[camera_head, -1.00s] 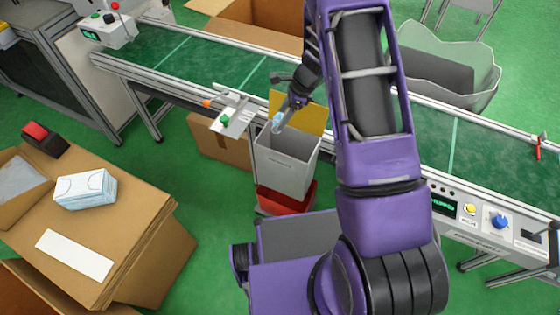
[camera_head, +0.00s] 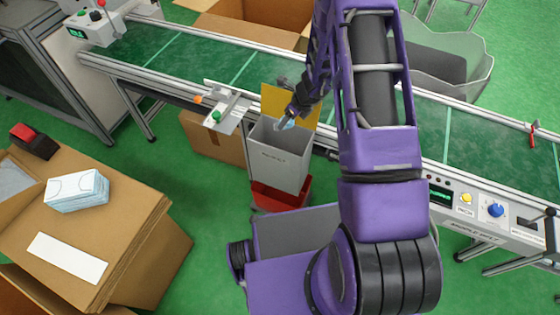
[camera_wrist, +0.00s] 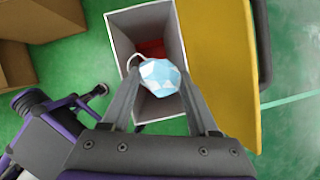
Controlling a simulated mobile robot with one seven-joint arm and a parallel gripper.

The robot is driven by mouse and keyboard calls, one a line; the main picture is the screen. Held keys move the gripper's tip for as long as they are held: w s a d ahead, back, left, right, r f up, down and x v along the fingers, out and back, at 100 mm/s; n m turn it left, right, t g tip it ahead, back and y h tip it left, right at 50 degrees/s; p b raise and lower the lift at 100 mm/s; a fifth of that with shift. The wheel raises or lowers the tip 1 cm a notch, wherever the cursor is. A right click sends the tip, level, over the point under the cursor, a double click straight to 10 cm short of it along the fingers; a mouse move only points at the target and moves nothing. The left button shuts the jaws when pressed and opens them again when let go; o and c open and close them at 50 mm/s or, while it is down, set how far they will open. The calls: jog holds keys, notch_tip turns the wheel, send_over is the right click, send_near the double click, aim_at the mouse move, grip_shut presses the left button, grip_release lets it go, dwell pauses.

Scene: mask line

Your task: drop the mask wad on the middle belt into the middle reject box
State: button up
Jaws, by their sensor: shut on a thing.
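The mask wad (camera_wrist: 161,76) is a light-blue and white crumpled ball with a white ear loop sticking out on its left. My gripper (camera_wrist: 160,88) is shut on it, one finger on each side. In the wrist view the wad is over the opening of the grey reject box (camera_wrist: 122,45), whose inside shows red at the bottom. In the head view my gripper (camera_head: 283,122) is at the mouth of the reject box (camera_head: 278,157), and the wad is mostly hidden there. The box stands upright in front of the middle belt (camera_head: 230,62).
A yellow panel (camera_head: 272,100) rises behind the box, close to my gripper. A red bin (camera_head: 280,195) sits below the box. A bracket with a green button (camera_head: 216,117) is to the left. A carton with a mask stack (camera_head: 76,190) stands at the left.

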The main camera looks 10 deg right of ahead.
jog(key=shift+f, duration=0.6)
jog(key=o, duration=1.4)
jog(key=shift+c, duration=0.2)
jog(key=shift+r, duration=0.15)
jog(key=p+v, duration=0.3)
jog(key=v, duration=1.4)
jog(key=shift+s+p, duration=0.2)
jog(key=shift+p, duration=0.1)
